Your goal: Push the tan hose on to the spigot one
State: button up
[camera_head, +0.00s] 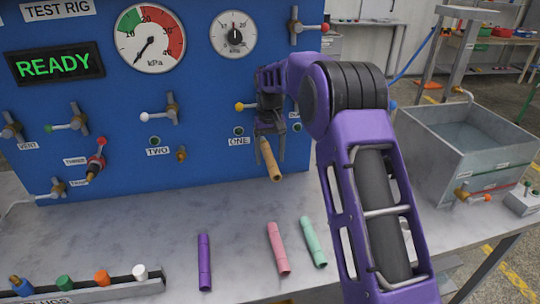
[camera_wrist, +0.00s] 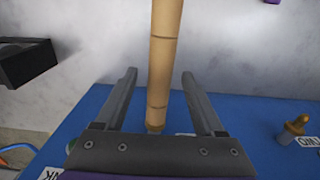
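The tan hose (camera_head: 269,160) sticks out from the blue panel beside the ONE label (camera_head: 239,141), its free end sloping down toward the bench. In the wrist view, the tan hose (camera_wrist: 164,55) runs between my gripper's fingers. Its panel end meets a bit of brass at spigot one (camera_wrist: 154,129); how far the hose is on cannot be told. My gripper (camera_head: 269,154) is at the panel around the hose. In the wrist view, the gripper (camera_wrist: 159,74) is open, with a gap between each finger and the hose. Spigot one is hidden by my gripper in the head view.
Bare spigot two (camera_head: 181,154) is to the left. Purple (camera_head: 204,262), pink (camera_head: 278,248) and mint (camera_head: 314,242) hoses lie on the grey bench (camera_head: 150,225). A plug rack (camera_head: 120,287) is at front left. A metal water tank (camera_head: 470,150) stands at right.

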aim_at(270, 156)
notch_tip(270, 156, up, 17)
jog(key=shift+r, duration=0.2)
dwell(0.6)
